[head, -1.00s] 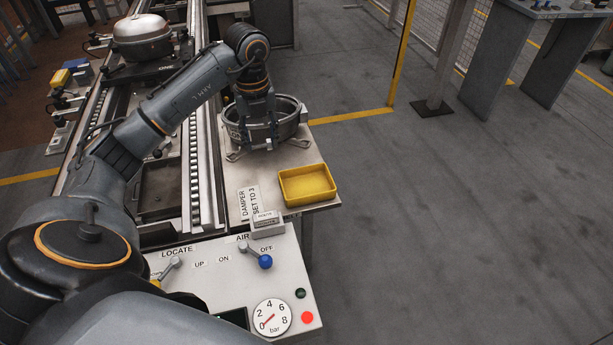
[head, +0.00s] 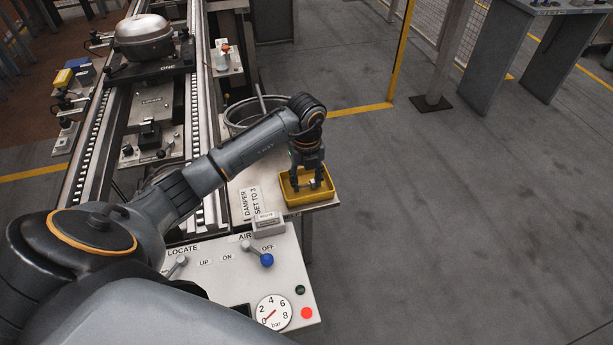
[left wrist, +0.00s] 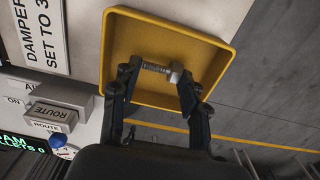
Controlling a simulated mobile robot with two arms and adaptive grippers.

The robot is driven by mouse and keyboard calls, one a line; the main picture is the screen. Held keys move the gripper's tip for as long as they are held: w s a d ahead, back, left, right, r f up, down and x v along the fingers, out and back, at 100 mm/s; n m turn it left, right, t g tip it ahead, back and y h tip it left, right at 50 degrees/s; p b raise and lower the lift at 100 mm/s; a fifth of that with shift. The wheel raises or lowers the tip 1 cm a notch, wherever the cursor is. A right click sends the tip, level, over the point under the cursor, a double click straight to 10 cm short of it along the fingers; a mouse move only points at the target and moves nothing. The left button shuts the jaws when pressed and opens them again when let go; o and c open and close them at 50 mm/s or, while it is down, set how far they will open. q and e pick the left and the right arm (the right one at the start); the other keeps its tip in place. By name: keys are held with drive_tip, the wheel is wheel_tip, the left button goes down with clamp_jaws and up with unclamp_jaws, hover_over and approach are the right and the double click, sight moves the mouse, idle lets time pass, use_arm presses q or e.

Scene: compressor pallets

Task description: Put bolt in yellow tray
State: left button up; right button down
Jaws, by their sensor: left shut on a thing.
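The yellow tray (head: 327,198) sits on the light side table at the right of the conveyor. It also shows in the left wrist view (left wrist: 172,18). My left gripper (head: 309,186) points down over the tray. In the left wrist view, my left gripper (left wrist: 160,84) is shut on a silver bolt (left wrist: 158,69), which lies across between the fingertips with its head to the right. The bolt is over the tray floor; I cannot tell whether it touches it. My right gripper is not in view.
A round metal pan (head: 240,112) stands behind my arm on the side table. A small ROUTE box (head: 268,224) and a damper sign (head: 250,203) are near the tray. The control panel (head: 215,275) with levers and a gauge is in front. Open floor lies right.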

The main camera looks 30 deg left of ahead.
sight(306, 186)
use_arm(q)
drive_tip(key=o, duration=1.3)
drive_tip(key=shift+f, duration=0.15)
drive_tip(key=shift+r, duration=0.3)
wheel_tip(306, 186, up, 12)
drive_tip(key=shift+f+b, duration=0.15)
drive_tip(key=shift+b, duration=0.85)
drive_tip(key=shift+s+f, duration=0.1)
